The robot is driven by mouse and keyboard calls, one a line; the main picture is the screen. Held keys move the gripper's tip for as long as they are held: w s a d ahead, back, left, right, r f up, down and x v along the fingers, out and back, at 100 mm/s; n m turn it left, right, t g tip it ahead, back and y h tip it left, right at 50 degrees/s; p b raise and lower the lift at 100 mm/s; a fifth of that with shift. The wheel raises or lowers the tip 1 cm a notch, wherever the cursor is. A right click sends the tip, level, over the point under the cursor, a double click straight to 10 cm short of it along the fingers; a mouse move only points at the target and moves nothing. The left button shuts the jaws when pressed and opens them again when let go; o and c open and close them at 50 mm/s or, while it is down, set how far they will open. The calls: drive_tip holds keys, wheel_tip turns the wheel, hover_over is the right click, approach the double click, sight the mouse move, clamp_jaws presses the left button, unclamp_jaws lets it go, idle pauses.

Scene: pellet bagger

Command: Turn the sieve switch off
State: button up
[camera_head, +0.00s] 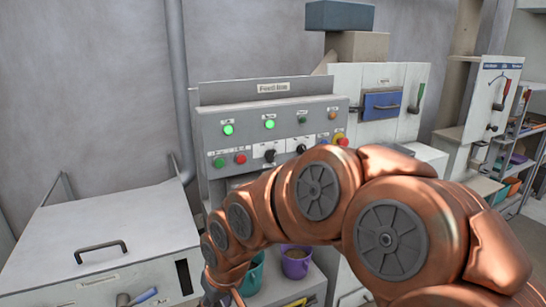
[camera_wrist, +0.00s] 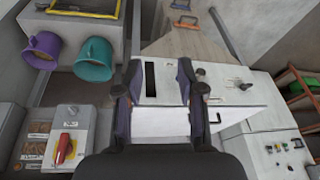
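A grey control panel (camera_head: 215,130) with a "Feed line" sign stands at the back in the head view. It carries two lit green lamps, several push buttons and two black rotary knobs (camera_head: 270,156); the small labels are not readable, so I cannot tell which is the sieve switch. In the wrist view a grey box with a red handle on a yellow plate (camera_wrist: 63,148) is at the lower left. My gripper (camera_wrist: 158,92) is open and empty, its fingers apart over a pale slotted box (camera_wrist: 165,120). It is hidden in the head view.
A teal bucket (camera_head: 252,274) and a purple bucket (camera_head: 296,262) stand below the panel. A metal bin with a black handle (camera_head: 101,250) is at left. A white cabinet with a blue drawer (camera_head: 381,104) is right of the panel; shelves stand far right.

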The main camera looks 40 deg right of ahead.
drive_tip(key=w+d+r+m+t+p, duration=0.15)
drive_tip(key=w+d+r+t, duration=0.3)
drive_tip(key=w+d, duration=0.6)
drive_tip(key=m+t+h+p, duration=0.2)
drive_tip(key=m+t+h, duration=0.45)
drive_tip(key=t, duration=0.25)
approach(273, 158)
drive_tip(key=w, duration=0.2)
drive_tip(key=shift+m, duration=0.3)
drive_tip(key=shift+d+p+x, duration=0.15)
drive_tip(key=shift+p+x, duration=0.6)
drive_tip(key=shift+x, duration=0.75)
drive_tip(key=shift+d+p+x, duration=0.15)
drive_tip(key=shift+p+x, duration=0.6)
drive_tip(key=shift+x, duration=0.8)
drive_tip(key=shift+w+d+r, duration=0.1)
drive_tip(key=shift+w+d, duration=0.15)
drive_tip(key=shift+w, duration=0.2)
drive_tip(key=shift+c, duration=0.4)
clamp_jaws()
